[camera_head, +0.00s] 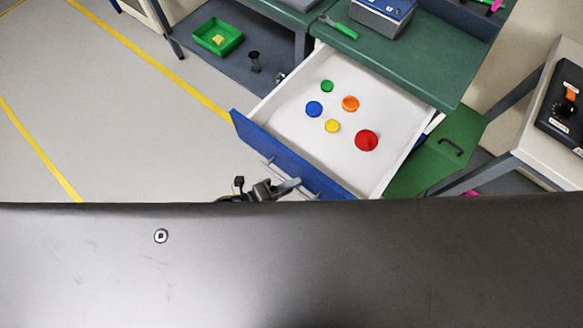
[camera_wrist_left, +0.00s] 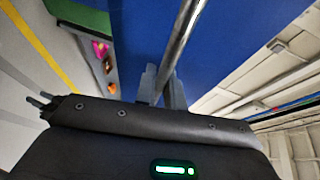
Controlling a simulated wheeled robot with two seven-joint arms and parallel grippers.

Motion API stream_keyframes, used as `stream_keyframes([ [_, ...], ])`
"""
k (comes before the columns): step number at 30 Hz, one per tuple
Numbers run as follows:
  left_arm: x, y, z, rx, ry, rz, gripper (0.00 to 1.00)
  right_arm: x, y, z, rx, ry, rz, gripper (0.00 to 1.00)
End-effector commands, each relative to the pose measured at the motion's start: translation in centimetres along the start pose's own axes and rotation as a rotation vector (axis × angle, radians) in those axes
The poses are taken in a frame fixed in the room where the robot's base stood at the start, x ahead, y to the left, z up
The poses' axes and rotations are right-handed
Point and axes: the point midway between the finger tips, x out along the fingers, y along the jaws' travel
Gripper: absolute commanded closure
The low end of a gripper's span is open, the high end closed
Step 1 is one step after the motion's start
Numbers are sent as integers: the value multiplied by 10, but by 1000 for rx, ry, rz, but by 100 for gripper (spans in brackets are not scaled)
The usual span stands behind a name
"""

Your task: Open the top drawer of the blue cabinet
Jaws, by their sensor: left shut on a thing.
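The top drawer (camera_head: 287,108) of the blue cabinet stands pulled well out, with a white inside and a blue front (camera_head: 275,146). Several coloured round discs lie in it, among them a red one (camera_head: 366,140) and a blue one (camera_head: 314,109). My left gripper (camera_head: 285,188) is at the drawer front and shut on its bar handle (camera_head: 310,187). In the left wrist view the fingers (camera_wrist_left: 163,88) close around the metal bar handle (camera_wrist_left: 182,35) in front of the blue panel (camera_wrist_left: 240,35). My own dark body hides the lower part of the head view. My right gripper is not seen.
A green worktop (camera_head: 420,50) above the drawer carries a blue-topped box (camera_head: 384,14) and a green-handled tool (camera_head: 338,27). A green tray (camera_head: 218,37) sits at the upper left. A side table (camera_head: 560,130) stands right. The floor at left is clear.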

Motion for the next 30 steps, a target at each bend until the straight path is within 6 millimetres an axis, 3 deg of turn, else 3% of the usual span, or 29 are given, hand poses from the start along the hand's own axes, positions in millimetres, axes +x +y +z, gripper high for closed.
stream_keyframes([
  [14,-4,2,-3,2,8,2,100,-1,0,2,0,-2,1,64],
  [15,-4,2,-3,2,8,2,88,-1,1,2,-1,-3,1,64],
  [17,-4,1,-3,2,8,2,81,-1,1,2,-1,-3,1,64],
  [26,-5,2,-3,2,8,1,81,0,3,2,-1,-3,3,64],
  [30,-19,3,-3,3,8,3,81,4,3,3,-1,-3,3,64],
])
